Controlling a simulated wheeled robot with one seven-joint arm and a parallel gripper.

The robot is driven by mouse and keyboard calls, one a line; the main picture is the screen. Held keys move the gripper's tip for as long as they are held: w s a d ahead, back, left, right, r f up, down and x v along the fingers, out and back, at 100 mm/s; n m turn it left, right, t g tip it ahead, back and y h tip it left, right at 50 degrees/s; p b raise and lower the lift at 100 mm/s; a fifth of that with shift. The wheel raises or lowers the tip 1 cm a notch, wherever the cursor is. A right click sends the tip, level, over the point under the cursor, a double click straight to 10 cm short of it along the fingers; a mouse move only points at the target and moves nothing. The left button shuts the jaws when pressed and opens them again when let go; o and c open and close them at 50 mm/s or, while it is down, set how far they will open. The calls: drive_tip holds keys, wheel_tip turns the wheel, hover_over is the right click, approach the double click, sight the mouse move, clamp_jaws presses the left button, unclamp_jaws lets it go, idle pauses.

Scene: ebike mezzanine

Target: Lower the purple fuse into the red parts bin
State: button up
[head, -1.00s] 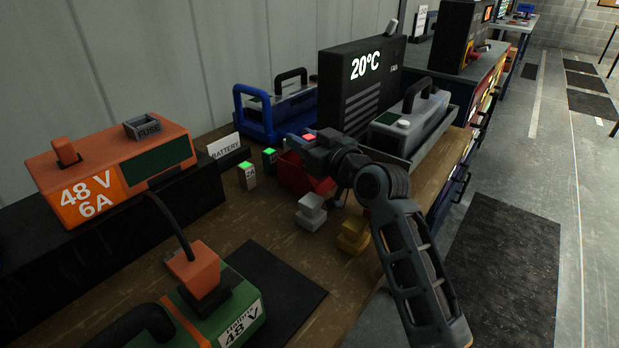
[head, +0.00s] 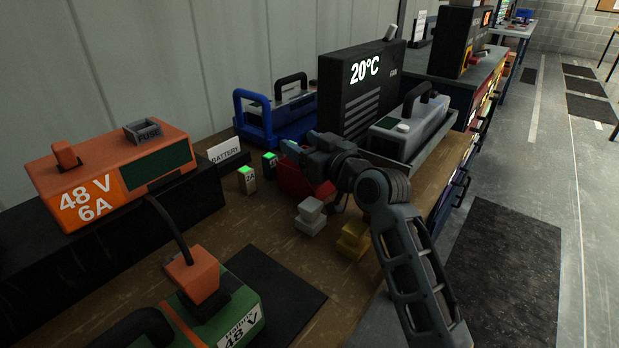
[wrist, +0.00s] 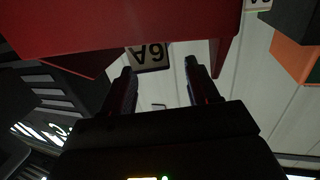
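The red parts bin (head: 300,180) stands on the bench, partly hidden behind my gripper (head: 302,147). In the wrist view the red bin (wrist: 130,22) fills the top of the picture, close to the fingertips. My gripper (wrist: 158,65) shows two separated fingers with a clear gap and nothing visibly held between them. A dark block labelled 6A (wrist: 150,57) shows upside down beyond the fingertips; I cannot tell whether it is in or behind the bin. No purple fuse can be made out; the bin's inside is hidden.
Two green-topped blocks, one marked 2A (head: 247,180), the other (head: 270,163) farther back, stand left of the bin. Silver (head: 310,216) and yellow (head: 353,240) pieces lie in front. The 20°C box (head: 358,90) and a grey battery unit (head: 408,128) stand behind and right.

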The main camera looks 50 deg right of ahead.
drive_tip(key=shift+f, duration=0.45)
drive_tip(key=s+d+r, duration=0.8)
drive_tip(key=r, duration=0.4)
drive_tip(key=shift+s, duration=0.3)
